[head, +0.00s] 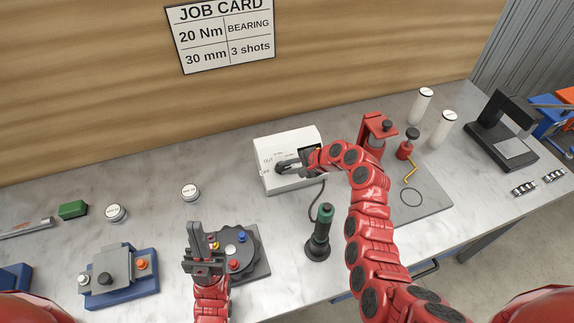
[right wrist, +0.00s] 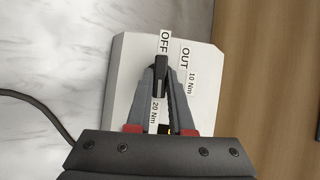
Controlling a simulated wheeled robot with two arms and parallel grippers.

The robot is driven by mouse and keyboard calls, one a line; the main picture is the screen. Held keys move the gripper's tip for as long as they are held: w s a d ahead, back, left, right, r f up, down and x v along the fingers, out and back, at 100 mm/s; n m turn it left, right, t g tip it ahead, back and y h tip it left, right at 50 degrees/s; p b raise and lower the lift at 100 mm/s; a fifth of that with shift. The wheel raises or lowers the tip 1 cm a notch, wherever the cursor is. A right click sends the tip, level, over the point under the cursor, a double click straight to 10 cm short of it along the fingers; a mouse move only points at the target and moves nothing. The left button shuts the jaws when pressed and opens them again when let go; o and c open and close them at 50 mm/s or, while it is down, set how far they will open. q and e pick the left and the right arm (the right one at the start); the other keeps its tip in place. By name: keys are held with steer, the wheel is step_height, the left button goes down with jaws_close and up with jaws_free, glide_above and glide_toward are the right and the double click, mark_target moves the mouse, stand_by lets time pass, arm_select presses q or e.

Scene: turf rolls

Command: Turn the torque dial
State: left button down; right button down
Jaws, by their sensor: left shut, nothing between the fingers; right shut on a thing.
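The white control box (head: 270,146) stands at the middle of the bench in the head view. In the right wrist view its face (right wrist: 127,75) carries the labels OFF, OUT, 10 Nm and 20 Nm. The torque dial (right wrist: 162,65) is a dark bar, its visible end at the OFF label; the fingers hide part of it. My right gripper (head: 286,167) is shut on the dial, one finger on each side. My left gripper (head: 205,249) is shut and empty, above a dark round fixture (head: 247,249) with coloured knobs.
A green and black screwdriver (head: 319,235) stands upright right of the left gripper, its cable running to the box. A red press (head: 375,130) stands behind my right arm. A blue fixture (head: 125,275) is at left. A job card (head: 222,35) reads 20 Nm.

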steer(key=shift+m+t, duration=0.3)
steer(key=shift+m, duration=0.1)
steer(key=c, duration=0.8)
jaws_free()
steer(key=shift+s+d+r+p, duration=0.1)
steer(key=shift+d+r+p, duration=0.15)
steer(key=shift+p, duration=0.05)
steer(key=p+v, duration=0.4)
steer(key=v, duration=1.2)
steer(key=shift+d, duration=0.4)
